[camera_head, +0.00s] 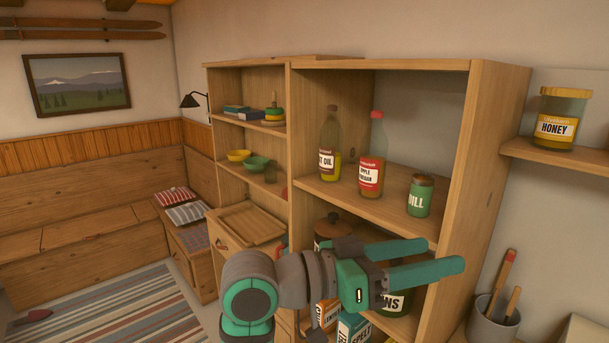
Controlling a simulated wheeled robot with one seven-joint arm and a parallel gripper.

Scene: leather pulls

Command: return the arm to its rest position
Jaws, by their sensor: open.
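My gripper (425,259) is at the lower middle of the head view, its two teal fingers spread apart and pointing right. Nothing shows between the fingers. My arm is folded in front of the wooden shelf unit (487,165), and the gripper overlaps its lower shelf in the picture. I cannot tell how far the fingers are from the shelf's right side panel. Part of a dark jar (397,301) shows below the fingers; the rest is hidden by the gripper.
An oil bottle (329,150), a red-capped bottle (372,160) and a green tin (420,196) stand on the shelf above. Boxes (352,327) stand below. A honey jar (560,120) and a grey cup with handles (493,322) are at right. Open floor with a striped rug (110,310) lies left.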

